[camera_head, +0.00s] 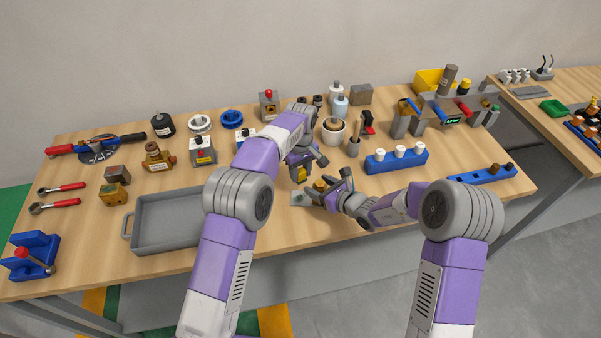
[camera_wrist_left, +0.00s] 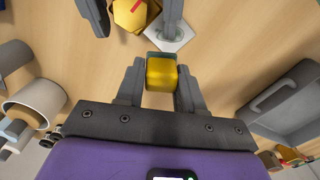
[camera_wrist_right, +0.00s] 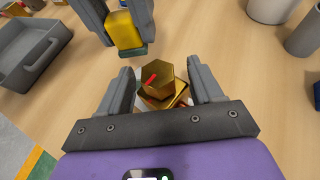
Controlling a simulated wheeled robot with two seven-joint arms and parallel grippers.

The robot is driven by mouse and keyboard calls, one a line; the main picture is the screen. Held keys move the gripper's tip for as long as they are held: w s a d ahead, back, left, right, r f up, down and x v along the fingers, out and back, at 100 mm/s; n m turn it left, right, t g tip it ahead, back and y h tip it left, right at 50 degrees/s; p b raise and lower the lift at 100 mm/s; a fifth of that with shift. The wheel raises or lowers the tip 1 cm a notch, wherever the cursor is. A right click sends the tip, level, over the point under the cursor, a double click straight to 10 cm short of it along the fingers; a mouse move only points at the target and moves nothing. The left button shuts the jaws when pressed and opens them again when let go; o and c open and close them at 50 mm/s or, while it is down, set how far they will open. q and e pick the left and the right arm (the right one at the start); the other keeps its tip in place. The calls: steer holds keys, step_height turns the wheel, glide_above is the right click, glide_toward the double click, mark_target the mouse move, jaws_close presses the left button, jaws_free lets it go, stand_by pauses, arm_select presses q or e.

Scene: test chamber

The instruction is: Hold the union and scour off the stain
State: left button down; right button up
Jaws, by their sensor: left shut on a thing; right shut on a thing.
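My left gripper (camera_head: 301,167) is shut on a yellow sponge (camera_wrist_left: 161,75) with a green scouring face. My right gripper (camera_wrist_right: 160,88) is shut on the brass union (camera_wrist_right: 155,76), which has a hexagonal top. A red stain (camera_wrist_right: 150,80) shows on the union, also visible in the left wrist view (camera_wrist_left: 138,5). The sponge, seen in the right wrist view (camera_wrist_right: 123,30), is close to the union, with a gap between them. A pale square plate (camera_head: 301,198) lies beside the right gripper. Whether the union touches the table is hidden.
A grey tray (camera_head: 165,248) stands left of my left arm. Several fittings line the left.

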mark_target(300, 170)
arm_select(q)
steer(key=shift+r, duration=1.5)
steer(key=shift+a, duration=0.1)
steer(key=s+a+n, duration=0.4)
steer(key=s+a, duration=0.6)
steer(key=a, duration=0.4)
step_height(300, 170, down, 10)
steer(key=shift+d+r, duration=0.15)
steer(key=shift+s, duration=0.1)
